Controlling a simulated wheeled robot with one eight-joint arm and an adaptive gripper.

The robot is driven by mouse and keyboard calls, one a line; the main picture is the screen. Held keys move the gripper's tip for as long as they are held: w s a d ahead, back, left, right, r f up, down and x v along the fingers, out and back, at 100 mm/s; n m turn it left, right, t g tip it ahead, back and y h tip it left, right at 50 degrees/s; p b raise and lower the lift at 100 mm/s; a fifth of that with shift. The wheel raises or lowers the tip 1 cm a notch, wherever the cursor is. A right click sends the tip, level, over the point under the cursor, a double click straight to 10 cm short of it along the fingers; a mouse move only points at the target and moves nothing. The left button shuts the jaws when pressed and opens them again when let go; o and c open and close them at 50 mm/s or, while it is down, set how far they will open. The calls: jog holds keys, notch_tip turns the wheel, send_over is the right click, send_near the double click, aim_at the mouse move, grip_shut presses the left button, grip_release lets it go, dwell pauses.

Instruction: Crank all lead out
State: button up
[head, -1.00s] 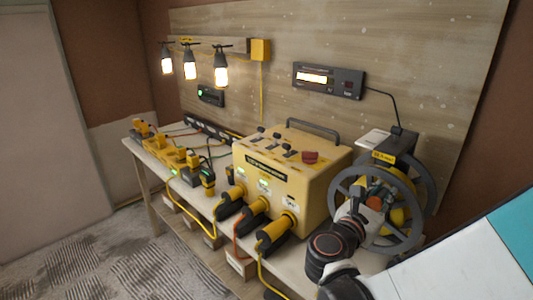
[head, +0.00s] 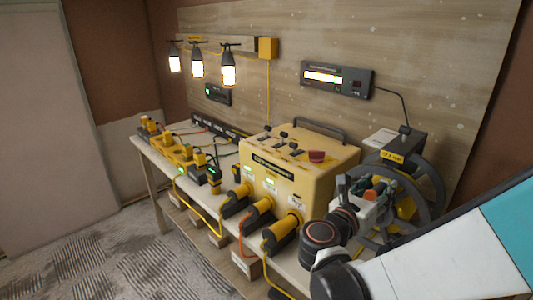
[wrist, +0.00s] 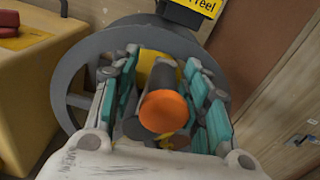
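The cable reel stands at the right end of the bench, with a large grey wheel (head: 432,185) and a yellow drum that also shows in the wrist view (wrist: 157,68). A yellow label (head: 391,156) sits above it. The crank handle has an orange end (wrist: 164,111) on a dark grey grip. My gripper (wrist: 162,60) is at the reel, with its teal-padded fingers on either side of the handle. The fingers look spread apart; firm contact with the handle is not visible. In the head view my gripper (head: 368,188) partly hides the wheel and handle. The lead itself is hard to make out.
A yellow power box (head: 300,170) with switches and a red button stands left of the reel. Several yellow plugs (head: 285,232) stick out of its front. A lit display (head: 338,79) hangs on the plywood board, and three lamps (head: 198,65) glow at left.

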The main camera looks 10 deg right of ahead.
jog(key=shift+s+a+r, duration=0.1)
jog(key=shift+s+a, duration=0.05)
jog(key=shift+r, duration=4.9)
